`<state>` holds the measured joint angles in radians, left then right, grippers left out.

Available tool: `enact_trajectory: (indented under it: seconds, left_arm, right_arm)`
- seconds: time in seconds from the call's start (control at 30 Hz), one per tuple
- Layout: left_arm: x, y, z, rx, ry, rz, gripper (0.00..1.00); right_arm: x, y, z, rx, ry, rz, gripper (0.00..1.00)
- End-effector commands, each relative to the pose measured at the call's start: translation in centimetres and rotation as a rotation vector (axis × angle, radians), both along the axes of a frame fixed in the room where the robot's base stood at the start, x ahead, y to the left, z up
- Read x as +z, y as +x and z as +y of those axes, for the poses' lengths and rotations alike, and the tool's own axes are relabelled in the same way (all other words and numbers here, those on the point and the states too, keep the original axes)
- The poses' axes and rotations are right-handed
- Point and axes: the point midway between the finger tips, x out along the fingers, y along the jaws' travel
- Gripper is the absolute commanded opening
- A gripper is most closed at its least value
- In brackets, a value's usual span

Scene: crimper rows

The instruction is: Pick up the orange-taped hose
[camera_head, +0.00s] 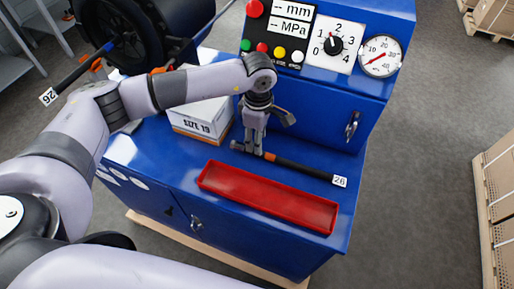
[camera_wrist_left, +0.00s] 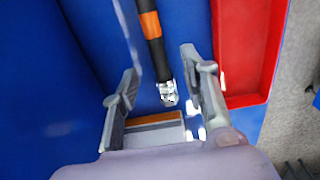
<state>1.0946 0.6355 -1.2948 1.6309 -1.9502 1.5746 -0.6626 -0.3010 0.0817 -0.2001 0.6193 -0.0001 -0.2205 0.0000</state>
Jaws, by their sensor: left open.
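The orange-taped hose (camera_head: 300,168) is short and black, with an orange band near its metal end fitting and a white "26" tag at its right end. It lies on the blue bench top behind the red tray. My left gripper (camera_head: 254,150) points down over the hose near its fitting and orange band. In the left wrist view the hose (camera_wrist_left: 157,55) runs down between the two spread fingers (camera_wrist_left: 160,75), with its metal fitting near them. The gripper is open; no grip on the hose shows. My right gripper is out of view.
The red tray (camera_head: 268,208) is empty in front of the hose. A "SIZE 19" box (camera_head: 203,118) stands left of the gripper. The blue machine panel (camera_head: 318,78) with dial and gauge rises behind.

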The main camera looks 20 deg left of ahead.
Motion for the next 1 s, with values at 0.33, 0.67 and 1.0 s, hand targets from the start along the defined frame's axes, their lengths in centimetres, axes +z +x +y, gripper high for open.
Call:
enact_trajectory:
  seconds: [0.33,0.67,1.0]
  left_arm:
    - [-2.8,0.1,0.3,0.0,0.0,0.005,0.41]
    - [-6.3,0.3,0.4,0.0,-0.001,0.001,0.41]
    - [-6.3,0.3,0.4,-0.001,-0.002,0.0,0.29]
  right_arm:
    - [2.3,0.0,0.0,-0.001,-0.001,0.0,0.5]
    - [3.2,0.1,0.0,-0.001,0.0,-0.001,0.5]
    - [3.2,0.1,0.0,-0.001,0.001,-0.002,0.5]
